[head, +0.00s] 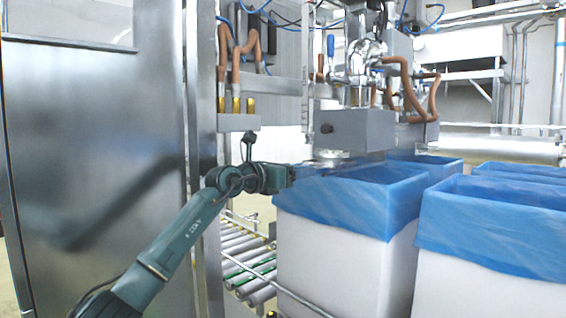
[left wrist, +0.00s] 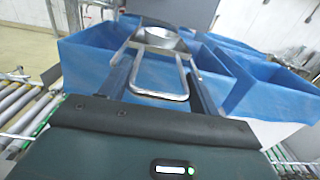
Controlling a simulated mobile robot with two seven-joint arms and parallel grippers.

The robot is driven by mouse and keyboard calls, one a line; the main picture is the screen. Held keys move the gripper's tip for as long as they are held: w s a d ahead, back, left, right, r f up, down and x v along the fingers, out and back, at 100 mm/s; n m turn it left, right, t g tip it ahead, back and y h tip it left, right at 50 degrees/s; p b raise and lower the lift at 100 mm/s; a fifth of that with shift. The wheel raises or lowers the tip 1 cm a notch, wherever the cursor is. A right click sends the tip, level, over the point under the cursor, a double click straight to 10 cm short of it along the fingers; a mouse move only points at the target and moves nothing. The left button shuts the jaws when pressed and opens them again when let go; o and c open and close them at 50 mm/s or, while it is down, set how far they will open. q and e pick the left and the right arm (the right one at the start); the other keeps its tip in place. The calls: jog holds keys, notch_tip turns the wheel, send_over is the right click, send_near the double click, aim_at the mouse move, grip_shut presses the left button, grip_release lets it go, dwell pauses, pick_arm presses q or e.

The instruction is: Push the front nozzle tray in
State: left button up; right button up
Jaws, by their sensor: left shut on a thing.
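The front nozzle tray (head: 335,161) is a shiny metal dish under the grey nozzle block (head: 355,130) in the head view. In the left wrist view its round dish (left wrist: 160,38) and its looped metal handle (left wrist: 158,82) show ahead of my fingers. My left gripper (head: 296,174) reaches in from the left at the height of the tray, over the near left edge of the blue-lined box. In the left wrist view its two dark fingers (left wrist: 160,88) lie on either side of the handle and hold it. My right gripper is not in view.
A white box with a blue liner (head: 345,240) stands below the tray, with another lined box (head: 490,245) to its right. A roller conveyor (head: 245,260) runs at the left of the box. A steel cabinet panel (head: 90,120) stands far left.

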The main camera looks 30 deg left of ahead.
aim_at(317, 166)
pick_arm(q)
jog(key=p+x, duration=0.1)
jog(key=x, duration=0.3)
jog(key=p+x, duration=0.2)
jog(key=x, duration=0.1)
jog(key=shift+w+d+r, duration=0.2)
jog(key=shift+w+d, duration=0.1)
jog(key=shift+w, duration=0.05)
jog(key=shift+w+d+f+p, duration=0.15)
jog(key=shift+w+p, duration=0.2)
jog(key=shift+w, duration=0.2)
jog(key=o, duration=1.1)
jog(key=shift+d, duration=0.1)
jog(key=shift+s+a, duration=0.4)
jog(key=shift+s, duration=0.1)
jog(key=b+v, duration=0.2)
jog(key=v, duration=1)
jog(key=shift+s+d, duration=0.1)
